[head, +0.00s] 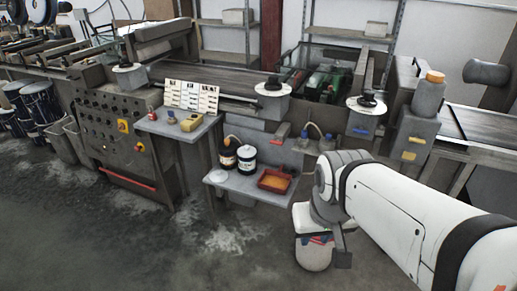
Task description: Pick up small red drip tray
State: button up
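The small red drip tray (261,184) lies on a low grey side shelf (233,190) at the front of the machine, near the shelf's right end. Its inside looks orange-yellow. My white arm comes in from the right edge. My gripper (318,240) hangs low in front of the shelf, to the right of and nearer than the tray, apart from it. Its fingers are too small and too overlapped to tell whether they are open or shut, or whether anything is between them.
A higher side table (170,131) holds small items. The concrete floor (200,255) in front is clear.

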aim_at(277, 177)
jog(key=u, duration=1.95)
jog(key=i, duration=2.55)
jog(key=z, duration=4.1)
jog(key=i, duration=0.1)
jog(key=u, duration=0.1)
